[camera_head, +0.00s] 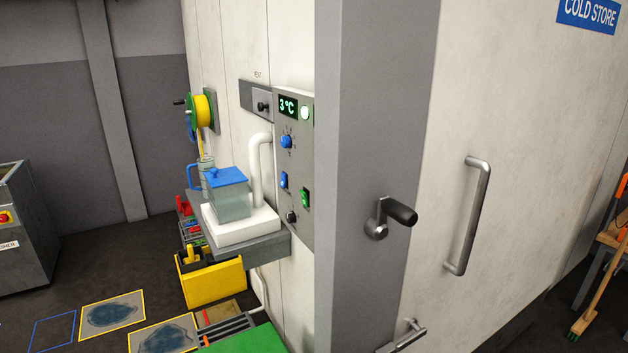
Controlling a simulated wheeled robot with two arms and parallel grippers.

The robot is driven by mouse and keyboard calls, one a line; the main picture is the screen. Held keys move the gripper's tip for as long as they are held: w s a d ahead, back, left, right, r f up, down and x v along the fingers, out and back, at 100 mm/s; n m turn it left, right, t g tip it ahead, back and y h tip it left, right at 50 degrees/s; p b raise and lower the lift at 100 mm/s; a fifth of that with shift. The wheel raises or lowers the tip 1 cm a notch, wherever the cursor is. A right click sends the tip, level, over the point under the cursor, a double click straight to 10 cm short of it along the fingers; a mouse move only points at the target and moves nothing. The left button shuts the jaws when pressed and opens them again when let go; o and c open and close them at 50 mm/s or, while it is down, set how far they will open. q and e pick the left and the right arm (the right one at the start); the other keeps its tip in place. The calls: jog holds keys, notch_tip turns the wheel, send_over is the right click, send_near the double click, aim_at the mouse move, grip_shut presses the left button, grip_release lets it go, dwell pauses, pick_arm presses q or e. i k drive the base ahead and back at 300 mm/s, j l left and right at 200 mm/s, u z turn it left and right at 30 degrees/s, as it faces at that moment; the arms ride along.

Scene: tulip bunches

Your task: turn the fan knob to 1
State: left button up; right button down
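A grey control panel (308,160) is fixed to the white cold store wall, seen at a steep angle. A blue round knob (287,141) with small marks around it sits in its upper part, below a display (288,107) reading 3 °C. It looks like the fan knob, but the marks are too small to read, so its setting cannot be told. Lower on the panel are a blue switch (284,180), a green switch (305,198) and a black knob (291,217). Neither of my grippers is in view.
A shelf (262,250) below the panel holds a blue-lidded clear container (228,195) on a white block, beside a white pipe (256,170). A door lever (397,212) and long handle (470,215) stick out right. A yellow bin (213,285) is below.

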aim_at(289, 217)
jog(key=k+z, duration=0.1)
jog(key=k, duration=0.55)
jog(key=i+j+z, duration=0.1)
jog(key=z, duration=0.3)
jog(key=j+z, duration=0.2)
jog(key=z, duration=0.15)
jog(key=i+j+z, duration=0.1)
jog(key=z, duration=0.3)
jog(key=i+j, duration=0.1)
jog(key=j, duration=1.7)
jog(key=i+j, duration=0.15)
jog(key=j, duration=1.65)
jog(key=i, duration=0.05)
